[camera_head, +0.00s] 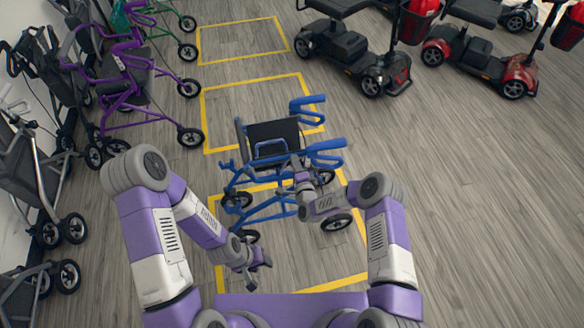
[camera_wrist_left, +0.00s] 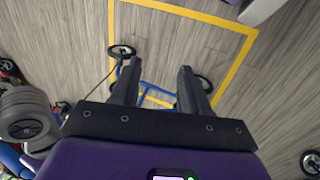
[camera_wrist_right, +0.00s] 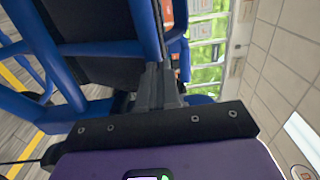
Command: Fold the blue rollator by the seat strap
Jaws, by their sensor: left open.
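The blue rollator (camera_head: 274,130) stands upright and unfolded on the floor, its black seat and backrest panel spread between the blue side frames. A blue loop (camera_head: 270,143), which may be the seat strap, shows in front of the panel. My right gripper (camera_head: 297,164) is at the right side of the seat. In the right wrist view its fingers (camera_wrist_right: 160,84) are close together beside a blue tube (camera_wrist_right: 147,28) and dark fabric; I cannot tell whether anything is between them. My left gripper (camera_head: 258,263) is open and empty, low in front of the rollator, apart from it.
Yellow floor bays (camera_head: 240,40) run away from me. A purple rollator (camera_head: 125,80) and several dark walkers line the left wall. A black scooter (camera_head: 350,50) and a red scooter (camera_head: 480,50) stand at the upper right. The floor on the right is clear.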

